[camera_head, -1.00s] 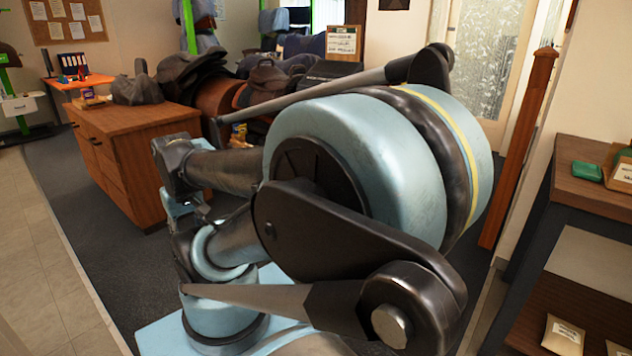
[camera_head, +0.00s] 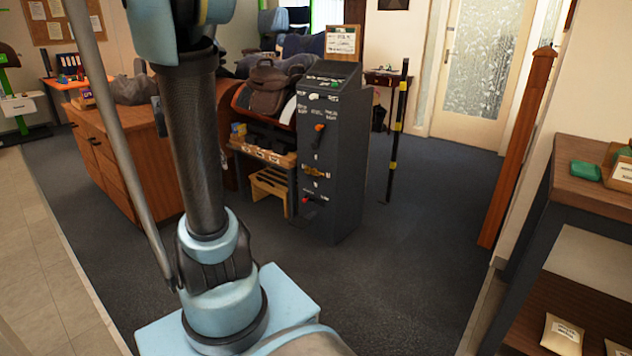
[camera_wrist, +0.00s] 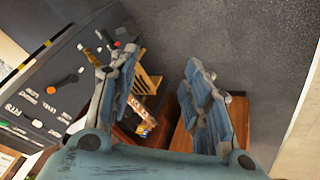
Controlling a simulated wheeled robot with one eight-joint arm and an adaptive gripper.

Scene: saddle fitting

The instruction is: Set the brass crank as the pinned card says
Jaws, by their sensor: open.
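The brass crank (camera_head: 316,172) is on the front of a dark upright cabinet (camera_head: 345,180), below an orange-tipped lever and above a red-tipped one. A brass-coloured part (camera_wrist: 99,35) also shows on the tilted panel in the wrist view, partly close behind a finger.
An orange-tipped lever (camera_head: 319,128) and a red-tipped lever (camera_head: 307,199) share the panel. A wooden stool (camera_head: 271,188) and a shelf with a bag (camera_head: 266,88) stand left of the cabinet. A striped pole (camera_head: 398,130) is at its right. Dark floor in front is clear.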

